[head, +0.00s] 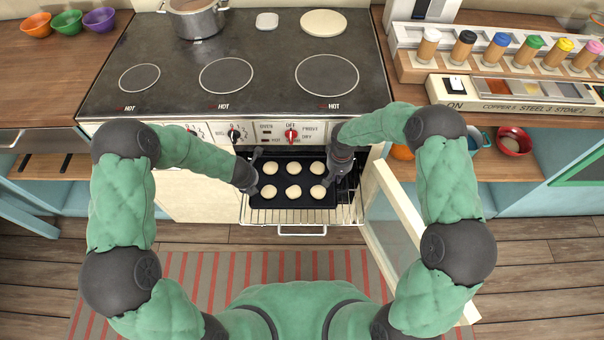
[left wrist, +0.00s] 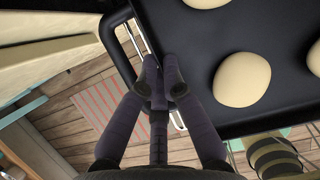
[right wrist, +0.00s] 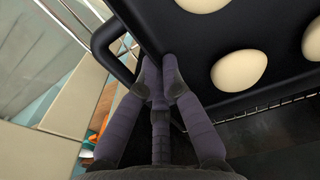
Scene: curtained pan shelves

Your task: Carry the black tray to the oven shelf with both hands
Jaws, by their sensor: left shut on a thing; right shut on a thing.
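The black tray (head: 292,201) carries several pale round dough pieces (head: 293,191) and sits in the open oven front, over the wire oven shelf (head: 278,215). I cannot tell whether it rests on the shelf. My left gripper (head: 252,186) is shut on the tray's left edge; the left wrist view shows its fingers (left wrist: 160,88) closed at the rim beside the handle. My right gripper (head: 333,178) is shut on the tray's right edge; the right wrist view shows its fingers (right wrist: 158,80) closed at the rim beside the handle. The tray looks about level.
The oven door (head: 395,215) stands open on the right, close to my right arm. The cooktop (head: 235,70) is above, with a pot (head: 196,20) at the back. The knob panel (head: 290,135) hangs over the oven opening. A striped rug (head: 200,280) covers the floor in front.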

